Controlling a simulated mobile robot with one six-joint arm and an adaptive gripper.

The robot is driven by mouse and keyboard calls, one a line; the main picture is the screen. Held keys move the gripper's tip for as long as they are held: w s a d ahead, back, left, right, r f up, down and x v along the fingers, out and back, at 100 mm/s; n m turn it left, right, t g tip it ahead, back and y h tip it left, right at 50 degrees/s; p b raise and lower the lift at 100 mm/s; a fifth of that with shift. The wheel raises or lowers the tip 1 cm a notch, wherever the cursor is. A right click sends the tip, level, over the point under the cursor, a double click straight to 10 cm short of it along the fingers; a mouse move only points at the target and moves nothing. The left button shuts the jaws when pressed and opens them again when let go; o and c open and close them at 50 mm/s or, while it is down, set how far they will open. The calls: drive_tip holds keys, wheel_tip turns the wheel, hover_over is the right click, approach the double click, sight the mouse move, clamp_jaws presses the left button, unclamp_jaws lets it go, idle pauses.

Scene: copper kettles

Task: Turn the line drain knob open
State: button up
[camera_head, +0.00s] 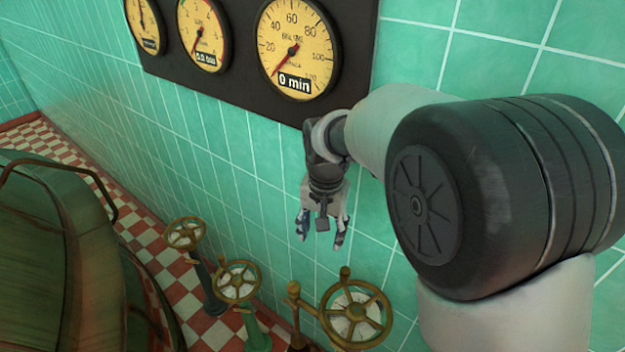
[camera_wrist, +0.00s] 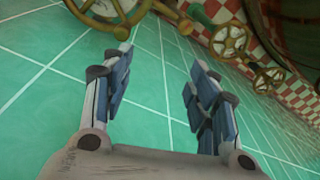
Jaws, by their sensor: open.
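Three brass valve wheels on posts stand along the tiled wall in the head view: a near large one (camera_head: 379,311), a middle one (camera_head: 251,273) and a far one (camera_head: 199,232). I cannot tell which is the line drain knob. My gripper (camera_head: 321,230) is open and empty, pointing down above and behind the near wheel, apart from it. In the wrist view my gripper (camera_wrist: 162,68) shows two blue-padded fingers spread apart. The near wheel (camera_wrist: 133,14) shows at the top left there, partly cut off, and a smaller wheel (camera_wrist: 231,56) at the upper right.
A dark panel (camera_head: 222,90) with yellow gauges hangs on the green tiled wall (camera_head: 500,45) above my gripper. A large copper kettle (camera_head: 45,265) fills the lower left. Red and white checkered floor (camera_head: 135,232) lies between. A brass handle (camera_head: 294,289) stands left of the near wheel.

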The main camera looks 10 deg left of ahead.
drive_tip(key=g+p, duration=0.1)
drive_tip(key=p, duration=0.1)
hover_over(293, 285)
wheel_tip(293, 285, down, 9)
drive_tip(key=shift+m, duration=0.3)
wheel_tip(293, 285, down, 18)
drive_tip(key=b, duration=0.4)
drive_tip(key=shift+d+b, duration=0.1)
drive_tip(key=shift+b, duration=0.25)
drive_tip(key=shift+c, duration=0.3)
drive_tip(key=c, duration=1)
